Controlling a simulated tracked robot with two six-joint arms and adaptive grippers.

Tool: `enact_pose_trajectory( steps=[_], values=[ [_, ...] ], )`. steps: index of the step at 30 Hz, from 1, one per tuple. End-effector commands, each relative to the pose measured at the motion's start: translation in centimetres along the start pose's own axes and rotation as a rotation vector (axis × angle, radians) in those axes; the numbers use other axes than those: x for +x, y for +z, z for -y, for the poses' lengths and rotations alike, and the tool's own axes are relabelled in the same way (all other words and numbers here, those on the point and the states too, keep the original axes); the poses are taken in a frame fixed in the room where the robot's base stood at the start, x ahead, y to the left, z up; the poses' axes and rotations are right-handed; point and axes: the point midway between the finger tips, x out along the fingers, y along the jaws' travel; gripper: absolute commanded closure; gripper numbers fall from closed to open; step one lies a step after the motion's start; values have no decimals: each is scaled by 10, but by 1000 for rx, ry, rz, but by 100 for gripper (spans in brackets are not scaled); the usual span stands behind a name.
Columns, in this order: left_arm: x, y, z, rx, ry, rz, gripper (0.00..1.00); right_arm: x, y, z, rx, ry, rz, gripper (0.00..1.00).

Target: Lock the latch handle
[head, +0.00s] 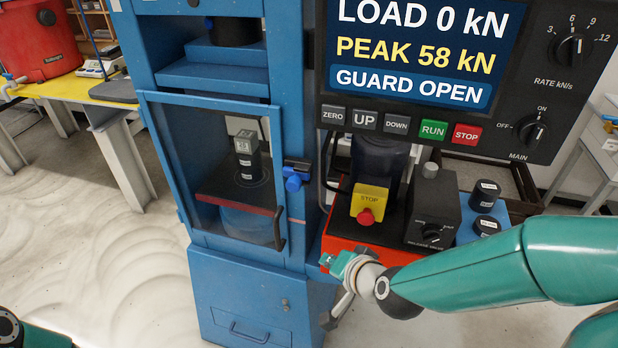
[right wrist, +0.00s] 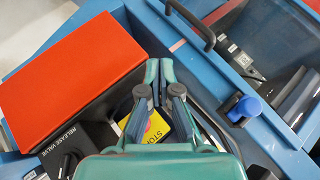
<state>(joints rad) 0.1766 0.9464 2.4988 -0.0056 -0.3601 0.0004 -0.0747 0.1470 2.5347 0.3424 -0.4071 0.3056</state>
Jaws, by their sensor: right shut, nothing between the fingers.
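The latch handle (head: 295,178) is a small blue grip on a dark mount, on the blue frame post right of the guard door (head: 208,97). It also shows in the right wrist view (right wrist: 247,107), right of my fingers. The guard door lies at or near its frame; I cannot tell whether a gap remains. The screen (head: 412,50) reads GUARD OPEN. My right gripper (head: 327,262) is below and right of the latch handle, near the red console's left edge, apart from the handle. Its fingers are together and empty in the right wrist view (right wrist: 160,72). My left gripper is out of view.
A yellow stop box (head: 369,202) with a red button and a release valve box (head: 432,215) stand on the red-edged console. The door's dark pull handle (head: 280,230) sticks out. A button panel (head: 400,125) overhangs. Open floor (head: 100,250) lies to the left.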

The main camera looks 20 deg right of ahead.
Motion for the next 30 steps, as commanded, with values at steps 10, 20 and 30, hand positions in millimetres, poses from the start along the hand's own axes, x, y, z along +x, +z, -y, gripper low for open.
enact_pose_trajectory(
  steps=[10, 20, 30],
  values=[
    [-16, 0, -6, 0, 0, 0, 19, -118, -80, 84, 282, -272, -236, 100],
    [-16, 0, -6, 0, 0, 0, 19, -127, -84, 87, 307, -293, -249, 100],
    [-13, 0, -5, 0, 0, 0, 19, -113, -88, 89, 306, -290, -249, 100]
  ],
)
